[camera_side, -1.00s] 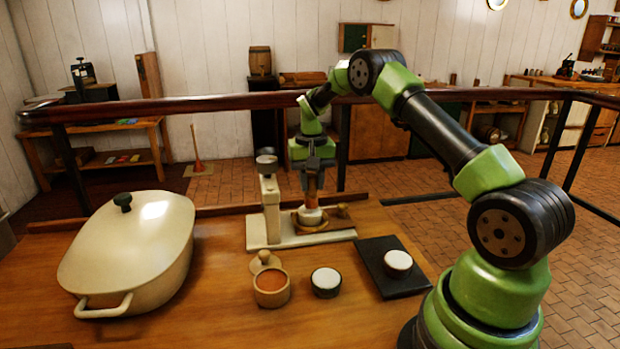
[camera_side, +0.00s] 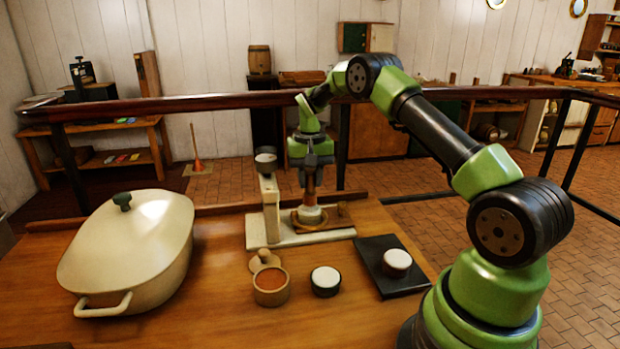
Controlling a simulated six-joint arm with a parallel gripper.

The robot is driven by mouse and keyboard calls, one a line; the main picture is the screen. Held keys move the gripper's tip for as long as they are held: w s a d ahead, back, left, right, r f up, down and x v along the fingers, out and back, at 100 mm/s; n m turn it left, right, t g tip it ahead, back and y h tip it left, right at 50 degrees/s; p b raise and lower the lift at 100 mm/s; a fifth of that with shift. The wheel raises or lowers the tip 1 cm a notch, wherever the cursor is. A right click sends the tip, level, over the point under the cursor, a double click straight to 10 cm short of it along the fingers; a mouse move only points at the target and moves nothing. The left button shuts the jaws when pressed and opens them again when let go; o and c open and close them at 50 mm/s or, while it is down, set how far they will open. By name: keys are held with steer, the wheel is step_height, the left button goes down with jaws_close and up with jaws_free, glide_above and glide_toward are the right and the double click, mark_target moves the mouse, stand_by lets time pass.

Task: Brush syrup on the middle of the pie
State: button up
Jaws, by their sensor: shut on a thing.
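My gripper (camera_side: 312,184) points down above the white stand (camera_side: 331,238) at the back of the table. It is shut on an upright brush-like tool, whose pale lower part (camera_side: 309,213) shows beneath the fingers. The tool's lower end is at a flat brown round thing (camera_side: 300,226) on the stand, which may be the pie. I cannot tell whether they touch or where the middle lies. A small tan pot with orange-brown filling (camera_side: 271,286), possibly syrup, stands open in front, with a knobbed lid (camera_side: 265,262) behind it.
A big cream lidded dish (camera_side: 130,245) fills the left of the table. A dark cup with white contents (camera_side: 325,281) stands right of the pot. Another white-topped cup (camera_side: 397,260) sits on a black board (camera_side: 402,284). The stand's upright column (camera_side: 269,205) is close left of my gripper.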

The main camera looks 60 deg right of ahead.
steer(key=shift+w+d, duration=0.4)
steer(key=shift+w+r, duration=0.1)
steer(key=shift+r, duration=0.15)
steer(key=shift+d+f, duration=0.1)
steer(key=shift+f, duration=0.05)
steer(key=shift+r, duration=3.2)
steer(key=shift+f, duration=0.2)
